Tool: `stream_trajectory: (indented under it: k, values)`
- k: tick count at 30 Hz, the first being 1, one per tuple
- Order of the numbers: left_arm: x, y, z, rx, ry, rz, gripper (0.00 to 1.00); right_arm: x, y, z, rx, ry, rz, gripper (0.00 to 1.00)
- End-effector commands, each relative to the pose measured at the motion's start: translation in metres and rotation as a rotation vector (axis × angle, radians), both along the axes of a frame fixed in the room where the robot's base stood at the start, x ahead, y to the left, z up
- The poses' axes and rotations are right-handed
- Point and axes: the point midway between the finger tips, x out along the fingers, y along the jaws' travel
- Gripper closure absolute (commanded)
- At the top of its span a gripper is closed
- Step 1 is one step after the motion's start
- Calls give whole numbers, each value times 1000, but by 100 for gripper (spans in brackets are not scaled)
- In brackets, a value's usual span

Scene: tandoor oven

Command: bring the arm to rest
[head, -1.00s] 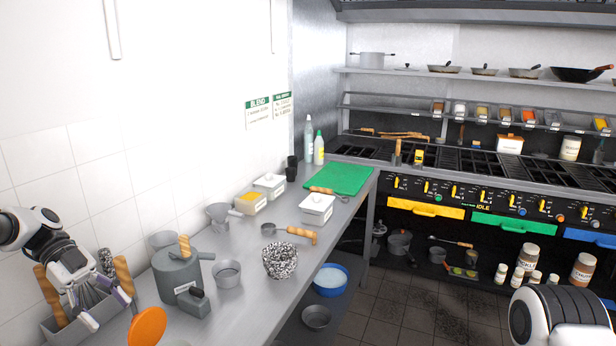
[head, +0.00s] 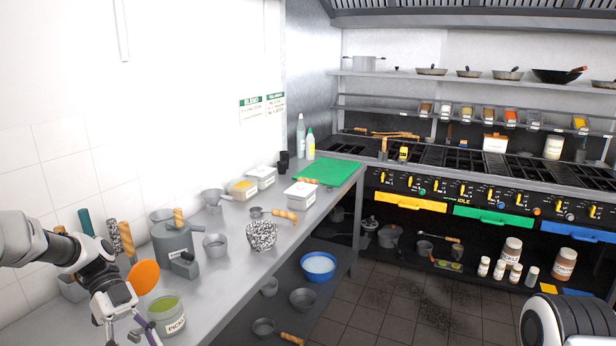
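My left arm comes in from the left above the steel counter (head: 235,283). My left gripper (head: 132,338) is at the bottom edge of the head view, in front of the labelled pickle jar (head: 166,314). Its fingers look spread apart with nothing between them; the tips are partly cut off by the frame edge. I cannot tell whether it touches the jar. Only a white and black part of my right arm shows at the lower right. My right gripper is out of view.
Near the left arm are an orange round-headed utensil (head: 143,277), a grey lidded pot (head: 174,243) and a utensil holder (head: 73,290). A speckled bowl (head: 261,236) and green board (head: 327,171) lie farther along. A blue basin (head: 318,266) is below. The floor (head: 400,310) is open.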

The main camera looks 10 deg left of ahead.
Motion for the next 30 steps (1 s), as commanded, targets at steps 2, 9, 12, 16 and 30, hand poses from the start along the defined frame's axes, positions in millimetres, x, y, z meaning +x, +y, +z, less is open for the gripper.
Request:
stream_trajectory:
  k: [2,9,12,16,30]
  values:
    - [-13,-19,-22,14,68,-47,40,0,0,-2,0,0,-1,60]
    - [-67,-77,-108,171,264,-120,40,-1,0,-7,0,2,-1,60]
    - [-112,-104,-160,339,371,-104,40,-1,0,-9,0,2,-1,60]
    - [-197,-133,-232,690,483,19,40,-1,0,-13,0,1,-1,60]
    - [-227,-143,-291,1053,367,1575,40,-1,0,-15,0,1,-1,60]
